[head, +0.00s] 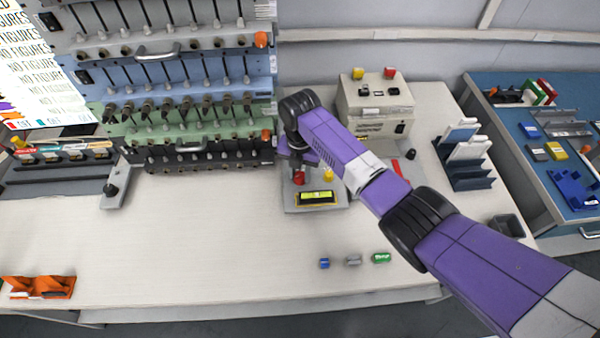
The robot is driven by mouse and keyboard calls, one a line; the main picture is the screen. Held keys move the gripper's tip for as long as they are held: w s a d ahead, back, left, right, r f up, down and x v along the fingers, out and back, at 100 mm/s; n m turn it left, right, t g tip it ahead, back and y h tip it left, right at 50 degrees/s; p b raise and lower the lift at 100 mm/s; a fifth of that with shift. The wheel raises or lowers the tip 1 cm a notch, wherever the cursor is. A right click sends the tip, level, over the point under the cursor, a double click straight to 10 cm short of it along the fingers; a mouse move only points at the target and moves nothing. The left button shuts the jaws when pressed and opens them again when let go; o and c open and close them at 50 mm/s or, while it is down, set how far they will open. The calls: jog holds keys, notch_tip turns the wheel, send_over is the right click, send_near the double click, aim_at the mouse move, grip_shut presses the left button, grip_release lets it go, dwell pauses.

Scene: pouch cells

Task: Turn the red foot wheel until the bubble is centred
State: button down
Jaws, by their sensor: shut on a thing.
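The levelling plate (334,205) sits on the white bench near the middle of the head view. The bubble vial (315,198) is a yellow-green window in a dark frame at the plate's front. The bubble is too small to place. The red foot wheel (298,178) shows at the plate's left, just behind the vial. My gripper (297,166) points down from above and is shut on the red foot wheel; its fingertips are partly hidden by my wrist. A yellow foot wheel (328,174) shows to the right of the red one.
A beige box (372,112) with a yellow and a red button stands behind my arm. A tall rack (180,85) stands at the back left. Small blue, grey and green cylinders (353,260) lie at the front. An orange holder (38,287) is front left. The bench's left middle is clear.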

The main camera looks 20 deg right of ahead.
aim_at(300, 175)
jog(key=shift+n, duration=1.2)
jog(key=c, duration=1)
grip_release()
notch_tip(300, 175, up, 8)
jog(key=shift+f+b, duration=0.1)
jog(key=shift+b, duration=0.3)
